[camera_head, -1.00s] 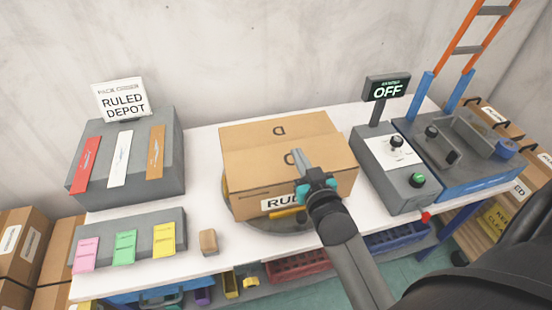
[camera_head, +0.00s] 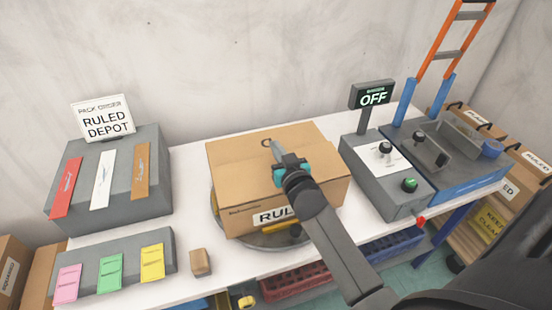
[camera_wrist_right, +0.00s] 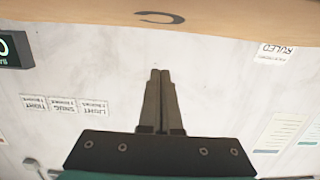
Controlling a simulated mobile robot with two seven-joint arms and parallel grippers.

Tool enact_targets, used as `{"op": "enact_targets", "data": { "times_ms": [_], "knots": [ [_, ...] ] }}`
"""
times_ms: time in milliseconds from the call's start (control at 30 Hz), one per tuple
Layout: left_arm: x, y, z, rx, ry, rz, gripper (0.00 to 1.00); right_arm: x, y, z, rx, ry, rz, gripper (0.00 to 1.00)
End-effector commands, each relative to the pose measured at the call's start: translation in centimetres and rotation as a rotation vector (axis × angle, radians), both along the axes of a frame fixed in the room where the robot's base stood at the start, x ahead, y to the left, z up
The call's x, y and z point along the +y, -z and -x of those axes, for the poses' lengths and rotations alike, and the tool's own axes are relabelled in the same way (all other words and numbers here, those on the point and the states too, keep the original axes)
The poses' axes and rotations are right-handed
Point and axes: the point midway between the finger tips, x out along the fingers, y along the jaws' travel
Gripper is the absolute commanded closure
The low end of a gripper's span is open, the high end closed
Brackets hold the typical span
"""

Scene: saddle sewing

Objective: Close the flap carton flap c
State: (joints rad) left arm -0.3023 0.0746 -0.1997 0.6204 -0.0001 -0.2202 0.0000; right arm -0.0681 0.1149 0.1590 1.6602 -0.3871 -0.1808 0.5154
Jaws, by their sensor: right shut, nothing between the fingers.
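The brown carton (camera_head: 245,193) sits on a round grey turntable (camera_head: 265,241) on the white bench, with a "RUL..." label on its front. Flap c (camera_head: 225,155), marked with a C near its far edge, spans the carton's top in the head view. I cannot tell whether it lies fully flat. My right gripper (camera_head: 274,147) is shut and empty, over the flap beside the C. In the right wrist view its closed fingers (camera_wrist_right: 160,75) point towards the flap (camera_wrist_right: 215,18), with a strip of wall visible between. My left gripper is not in view.
A grey control box (camera_head: 385,175) with an "OFF" sign (camera_head: 373,97) stands right of the carton. A grey rack with coloured strips (camera_head: 115,195) and a card holder (camera_head: 115,262) stand left. A small wooden block (camera_head: 201,262) lies near the front edge.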

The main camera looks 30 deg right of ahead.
Motion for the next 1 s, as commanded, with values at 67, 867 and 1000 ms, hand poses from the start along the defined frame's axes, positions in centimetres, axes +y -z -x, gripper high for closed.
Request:
{"op": "enact_targets", "data": {
  "times_ms": [67, 867, 1000],
  "knots": [
    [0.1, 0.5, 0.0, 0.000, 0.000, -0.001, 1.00, -0.1, 1.4, -0.3, 0.004, 0.001, -0.002, 1.00],
    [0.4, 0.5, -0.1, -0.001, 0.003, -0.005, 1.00, -0.2, 3.9, -0.7, 0.017, 0.000, -0.003, 1.00],
    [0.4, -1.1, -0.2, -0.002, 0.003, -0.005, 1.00, -0.2, 4.1, -0.8, 0.062, 0.000, -0.014, 1.00]
  ]
}}
